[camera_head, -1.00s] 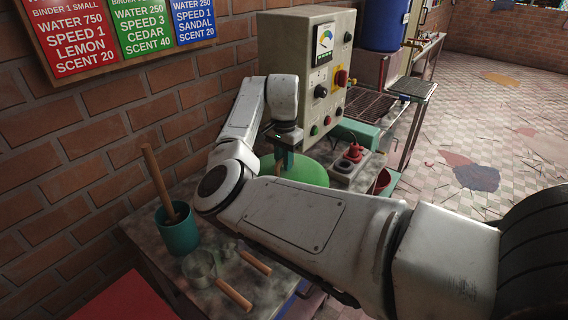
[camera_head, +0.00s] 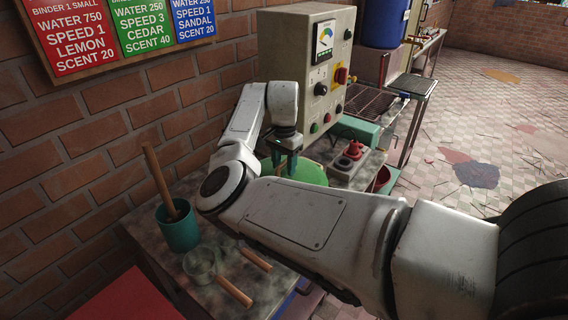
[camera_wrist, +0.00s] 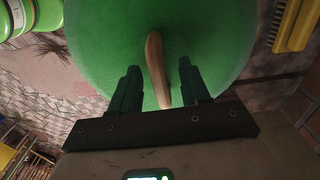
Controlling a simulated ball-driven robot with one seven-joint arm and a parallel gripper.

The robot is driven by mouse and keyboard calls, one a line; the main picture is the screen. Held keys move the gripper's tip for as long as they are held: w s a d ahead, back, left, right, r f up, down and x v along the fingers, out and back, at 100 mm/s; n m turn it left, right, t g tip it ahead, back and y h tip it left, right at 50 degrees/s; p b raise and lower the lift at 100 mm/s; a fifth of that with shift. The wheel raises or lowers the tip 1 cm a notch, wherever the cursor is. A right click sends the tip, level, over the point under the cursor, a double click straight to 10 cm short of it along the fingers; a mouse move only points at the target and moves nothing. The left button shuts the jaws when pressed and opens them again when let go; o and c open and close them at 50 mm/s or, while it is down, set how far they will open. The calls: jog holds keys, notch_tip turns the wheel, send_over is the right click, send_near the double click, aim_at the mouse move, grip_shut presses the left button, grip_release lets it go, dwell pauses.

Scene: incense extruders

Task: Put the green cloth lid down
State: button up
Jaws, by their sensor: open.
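The green cloth lid (camera_head: 306,172) is a round green disc on the bench, below the grey control box and partly hidden behind my arm. In the wrist view the green lid (camera_wrist: 110,40) fills the upper middle, with a curved wooden handle (camera_wrist: 155,62) on it. My gripper (camera_head: 284,170) points down over the lid. In the wrist view my gripper (camera_wrist: 158,88) is open, with one dark green finger on each side of the handle and visible gaps between. The exact height of the fingers above the lid is hard to tell.
The control box (camera_head: 300,70) rises behind the lid. A red plug (camera_head: 352,150) is to the right.

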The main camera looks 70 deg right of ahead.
notch_tip(320, 180, up, 12)
jog(key=b, duration=0.2)
jog(key=shift+r, duration=0.15)
dwell(0.8)
